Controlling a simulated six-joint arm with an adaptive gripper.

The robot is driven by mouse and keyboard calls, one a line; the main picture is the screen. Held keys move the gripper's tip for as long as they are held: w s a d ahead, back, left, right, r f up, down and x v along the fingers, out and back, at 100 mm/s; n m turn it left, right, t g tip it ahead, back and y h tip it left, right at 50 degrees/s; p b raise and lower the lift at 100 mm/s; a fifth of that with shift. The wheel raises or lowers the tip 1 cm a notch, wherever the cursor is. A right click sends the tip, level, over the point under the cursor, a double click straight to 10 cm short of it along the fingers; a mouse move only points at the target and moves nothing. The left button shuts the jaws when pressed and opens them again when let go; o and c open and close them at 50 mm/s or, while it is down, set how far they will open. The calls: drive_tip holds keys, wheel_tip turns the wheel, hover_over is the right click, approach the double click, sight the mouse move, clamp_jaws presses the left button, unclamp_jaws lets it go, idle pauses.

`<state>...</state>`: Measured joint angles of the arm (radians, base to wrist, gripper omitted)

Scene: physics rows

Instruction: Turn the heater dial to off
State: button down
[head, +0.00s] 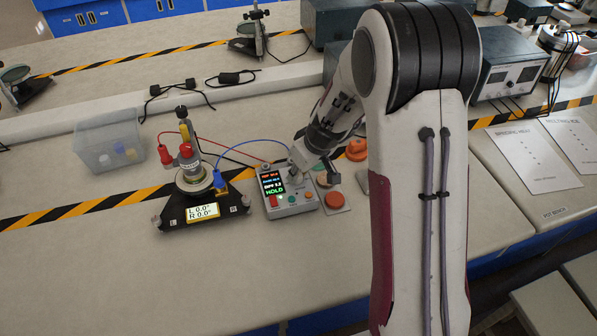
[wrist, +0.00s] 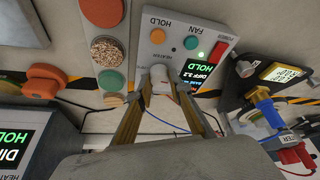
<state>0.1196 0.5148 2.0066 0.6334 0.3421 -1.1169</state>
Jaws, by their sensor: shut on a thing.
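The grey control box (head: 292,208) stands on the bench, its lit screen (head: 272,184) reading HOLD in green. In the wrist view the box is upside down, with HEATER, FAN, HOLD and POWER labels. The pale heater dial (wrist: 160,80) sits by the HEATER label, between the fingers of my gripper (wrist: 162,88). The gripper is shut on the dial. In the head view my gripper (head: 298,170) is down at the far part of the box and hides the dial. The dial's pointer and setting cannot be read.
Right of the box is a plate with coloured discs, including an orange-red one (head: 335,200). An orange knob-shaped piece (head: 356,150) stands behind it. A black-based calorimeter-like apparatus (head: 195,185) with red and blue wires is to the left. A clear bin (head: 110,143) stands farther left. The front bench is clear.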

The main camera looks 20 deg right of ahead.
drive_tip(key=shift+n+g+y, duration=0.3)
drive_tip(key=shift+n+y, duration=0.1)
drive_tip(key=shift+n, duration=0.7)
drive_tip(key=c, duration=1.8)
unclamp_jaws()
drive_tip(key=shift+c, duration=0.2)
drive_tip(key=shift+d+r, duration=0.1)
drive_tip(key=shift+r, duration=0.05)
drive_tip(key=v, duration=1.1)
drive_tip(key=shift+s+r, duration=0.2)
drive_tip(key=shift+r, duration=0.05)
